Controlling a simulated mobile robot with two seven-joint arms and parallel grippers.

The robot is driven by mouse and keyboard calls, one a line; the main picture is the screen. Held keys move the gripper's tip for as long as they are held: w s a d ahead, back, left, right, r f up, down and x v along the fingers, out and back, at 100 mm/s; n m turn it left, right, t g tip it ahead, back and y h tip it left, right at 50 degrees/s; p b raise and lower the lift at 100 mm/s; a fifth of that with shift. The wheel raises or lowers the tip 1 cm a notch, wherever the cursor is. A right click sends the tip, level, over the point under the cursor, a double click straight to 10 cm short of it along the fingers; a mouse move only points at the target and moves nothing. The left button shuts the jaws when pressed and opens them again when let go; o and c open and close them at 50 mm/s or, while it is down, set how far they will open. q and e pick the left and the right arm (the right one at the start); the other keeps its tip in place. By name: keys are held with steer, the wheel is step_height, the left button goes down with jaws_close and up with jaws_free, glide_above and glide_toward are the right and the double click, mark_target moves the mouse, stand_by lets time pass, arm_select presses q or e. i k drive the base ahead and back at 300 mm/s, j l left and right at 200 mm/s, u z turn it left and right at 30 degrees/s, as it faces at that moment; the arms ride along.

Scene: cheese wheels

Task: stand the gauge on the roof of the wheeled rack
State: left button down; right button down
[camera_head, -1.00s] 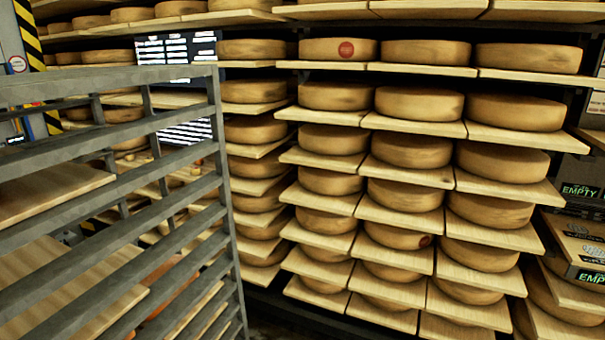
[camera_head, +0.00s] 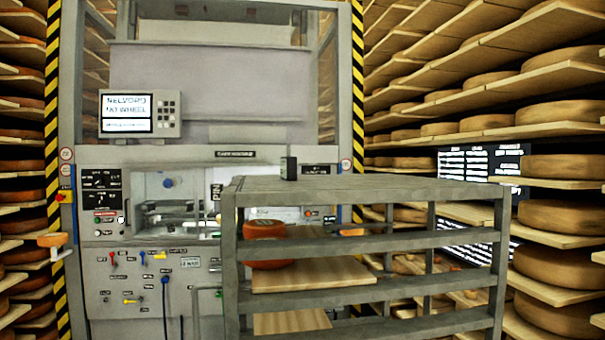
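The wheeled rack (camera_head: 370,243) is a grey metal frame in the middle right of the head view. Its flat roof (camera_head: 400,186) is seen from slightly above. A small dark box (camera_head: 289,168), which looks like the gauge, appears to stand upright on the roof near its far left part. Its face is too small to read. Neither of my grippers is in view. The rack's wheels are below the picture.
Inside the rack are wooden boards (camera_head: 313,280) and an orange cheese wheel (camera_head: 264,229). A grey machine (camera_head: 165,265) with a screen (camera_head: 127,112) stands behind it. Shelves of cheese wheels (camera_head: 565,209) line the right side, with more at the left.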

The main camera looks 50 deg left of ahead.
mark_target(289, 164)
steer(key=i+l+u, duration=0.1)
steer(key=l+u, duration=0.3)
steer(key=i+l+u, duration=0.1)
steer(key=l+u, duration=0.25)
